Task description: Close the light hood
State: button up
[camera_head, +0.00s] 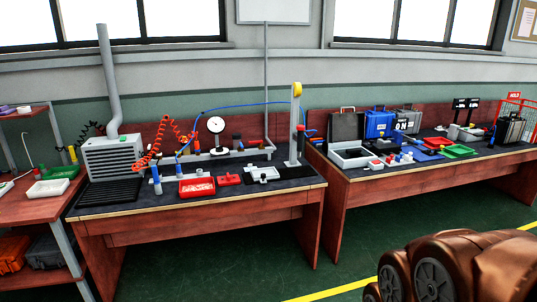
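I cannot tell for sure which thing is the light hood. On the right bench a pale open-topped box (337,159) has a dark grey panel (346,126) with a handle on top standing upright at its back, like a raised lid. I cannot tell whether they are hinged together. On the left bench a grey louvred box (112,157) with a tall pipe rising from it stands at the left end. My gripper is not in view. Brown rounded parts at the lower right, seemingly my arm, are far in front of the benches.
The left bench (190,219) holds a dial gauge (216,127), a red tray (197,187) and a yellow-topped post (297,120). The right bench (400,178) holds a blue case (381,125) and a green tray (457,150). The green floor (230,262) in front is clear.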

aim_at(343, 126)
jog(key=z, duration=0.2)
jog(key=i, duration=1.65)
jog(key=z, duration=0.4)
jog(key=i, duration=1.45)
jog(key=u, duration=0.3)
